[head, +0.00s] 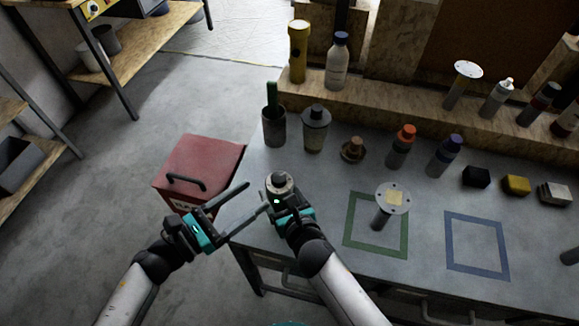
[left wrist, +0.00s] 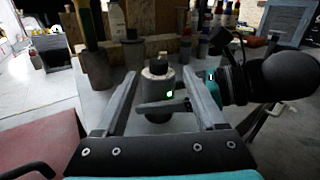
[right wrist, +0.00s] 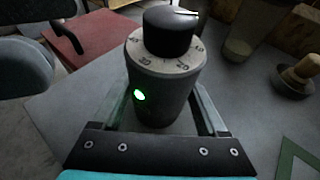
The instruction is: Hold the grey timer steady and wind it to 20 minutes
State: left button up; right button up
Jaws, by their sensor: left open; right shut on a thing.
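The grey timer (head: 279,185) stands upright near the left edge of the workbench (head: 330,180). In the right wrist view the timer (right wrist: 160,95) has a black knob with a white mark, a pale numbered dial and a lit green lamp. The mark points toward the picture's right; the number it meets is unclear. My right gripper (right wrist: 160,112) is shut around the timer's body. My left gripper (head: 257,195) is open and empty, just left of the timer. In the left wrist view the timer (left wrist: 157,90) shows ahead, between the spread fingers. I cannot tell whether the timer touches the bench.
A red box (head: 200,165) with a black handle is left of the bench. Cups, bottles and a wooden-knobbed item (head: 352,150) stand behind the timer. A round-topped stand (head: 393,198) is inside the green square (head: 348,225). The blue square (head: 449,240) is empty.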

aim_at(285, 173)
pick_arm(q)
jog(key=shift+m+t, duration=0.3)
jog(key=shift+m, duration=0.1)
jog(key=x, duration=1.1)
jog(key=shift+w+d+f, duration=0.25)
jog(key=shift+f, duration=0.1)
grip_shut()
